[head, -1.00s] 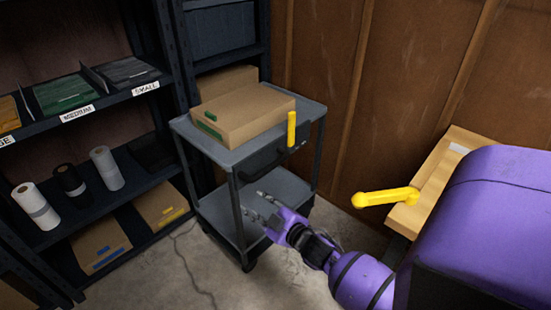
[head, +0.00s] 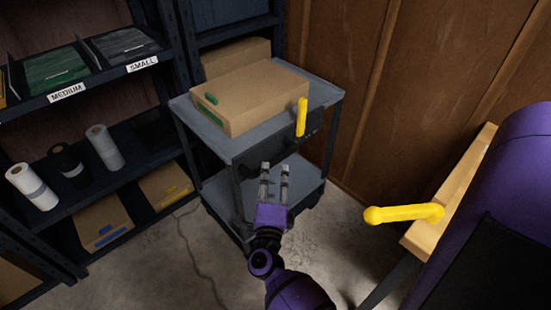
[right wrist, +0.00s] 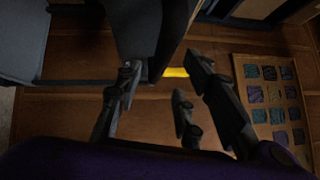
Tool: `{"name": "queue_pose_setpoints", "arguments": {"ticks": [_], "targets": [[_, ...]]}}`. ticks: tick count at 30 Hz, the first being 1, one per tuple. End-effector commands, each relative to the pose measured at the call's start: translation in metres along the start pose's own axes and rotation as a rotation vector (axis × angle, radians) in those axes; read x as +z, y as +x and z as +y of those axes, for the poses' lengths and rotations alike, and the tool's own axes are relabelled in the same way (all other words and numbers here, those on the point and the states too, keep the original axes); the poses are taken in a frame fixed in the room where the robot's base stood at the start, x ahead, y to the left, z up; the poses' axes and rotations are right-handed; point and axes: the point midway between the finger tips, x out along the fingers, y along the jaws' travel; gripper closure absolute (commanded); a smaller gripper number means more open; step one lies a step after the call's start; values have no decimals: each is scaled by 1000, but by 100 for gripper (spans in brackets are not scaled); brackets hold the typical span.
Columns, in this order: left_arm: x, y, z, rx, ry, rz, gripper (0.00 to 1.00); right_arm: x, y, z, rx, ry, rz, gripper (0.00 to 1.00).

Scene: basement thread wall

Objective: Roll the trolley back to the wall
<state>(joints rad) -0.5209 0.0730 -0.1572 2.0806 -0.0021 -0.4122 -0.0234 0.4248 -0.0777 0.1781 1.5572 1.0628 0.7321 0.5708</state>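The trolley (head: 238,143) is a grey two-shelf cart standing near the wooden wall, beside the shelving. A yellow upright handle (head: 302,117) stands at its near right corner. My right gripper (head: 274,168) is in front of the trolley, below its top shelf and lower left of the handle. Its fingers point up and are apart with nothing between them in the head view. In the right wrist view, my right gripper (right wrist: 160,75) shows spread fingers, and a yellow piece (right wrist: 176,72) lies beyond them, partly hidden by a dark part. My left gripper is out of view.
A cardboard box (head: 250,97) lies on the trolley's top, with another box (head: 236,59) behind it. A shelf rack (head: 130,80) holds rolls and envelopes at left. A wooden bench (head: 418,232) with a yellow lever (head: 395,214) stands at right.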

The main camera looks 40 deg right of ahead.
Motion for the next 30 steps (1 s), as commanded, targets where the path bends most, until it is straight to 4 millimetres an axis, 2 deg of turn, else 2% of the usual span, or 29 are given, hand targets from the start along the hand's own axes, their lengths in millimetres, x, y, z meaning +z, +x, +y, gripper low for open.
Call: {"name": "queue_pose_setpoints", "arguments": {"ticks": [3,9,14,21,30], "targets": [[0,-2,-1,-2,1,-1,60,1,22,-2,-3,-2,-3,64],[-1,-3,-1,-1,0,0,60,1,50,-1,-2,-5,-3,64],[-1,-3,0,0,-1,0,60,0,59,-1,-1,-6,-4,64],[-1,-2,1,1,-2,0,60,0,59,0,-1,-6,-4,64],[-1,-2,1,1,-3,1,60,0,59,0,-1,-6,-4,100]]}}
